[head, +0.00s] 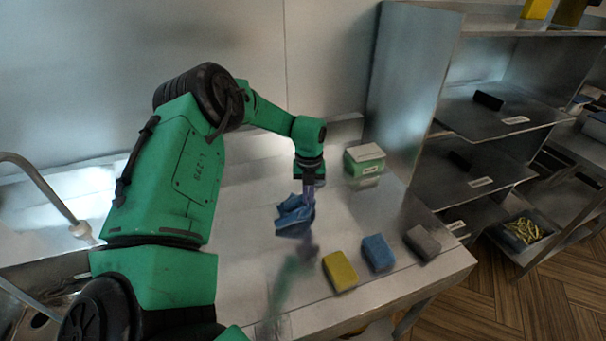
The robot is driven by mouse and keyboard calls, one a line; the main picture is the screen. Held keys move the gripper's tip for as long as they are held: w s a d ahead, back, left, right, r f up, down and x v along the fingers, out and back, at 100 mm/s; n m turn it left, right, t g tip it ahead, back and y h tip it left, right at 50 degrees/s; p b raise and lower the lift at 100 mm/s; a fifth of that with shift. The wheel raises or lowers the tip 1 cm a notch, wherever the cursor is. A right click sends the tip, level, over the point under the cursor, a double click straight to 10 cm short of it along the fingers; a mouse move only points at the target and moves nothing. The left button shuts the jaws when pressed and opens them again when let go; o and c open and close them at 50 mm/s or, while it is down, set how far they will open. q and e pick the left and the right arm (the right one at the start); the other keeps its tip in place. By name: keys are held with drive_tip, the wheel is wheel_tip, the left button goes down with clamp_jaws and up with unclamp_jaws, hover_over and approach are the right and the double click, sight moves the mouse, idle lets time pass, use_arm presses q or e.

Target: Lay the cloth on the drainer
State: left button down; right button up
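A crumpled blue cloth (292,213) lies on the steel counter (240,226), near the middle of the head view. My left gripper (309,192) reaches down from above at the cloth's right side. Its fingers are small and blurred against a purplish shape, so I cannot tell whether they are closed on the cloth. I cannot make out a drainer clearly; my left arm covers much of the counter at the left, by the sink tap (55,200). My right gripper is not in view.
A yellow sponge (340,271), a blue sponge (378,253) and a grey sponge (423,242) line the counter's front right. A green-and-white box (364,160) stands behind. A blurred green upright thing (285,285) is in front. Metal shelves (485,108) rise at right.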

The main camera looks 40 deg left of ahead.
use_arm(q)
drive_tip(key=d+f, duration=0.1)
drive_tip(key=d, duration=0.1)
drive_tip(key=d+f, duration=0.1)
drive_tip(key=f, duration=0.1)
drive_tip(key=d+f, duration=0.1)
drive_tip(key=d, duration=0.1)
drive_tip(key=shift+w+d+f, duration=0.2)
drive_tip(key=shift+w+d, duration=0.15)
drive_tip(key=shift+w, duration=0.05)
drive_tip(key=c, duration=0.6)
unclamp_jaws()
drive_tip(key=shift+r, duration=0.1)
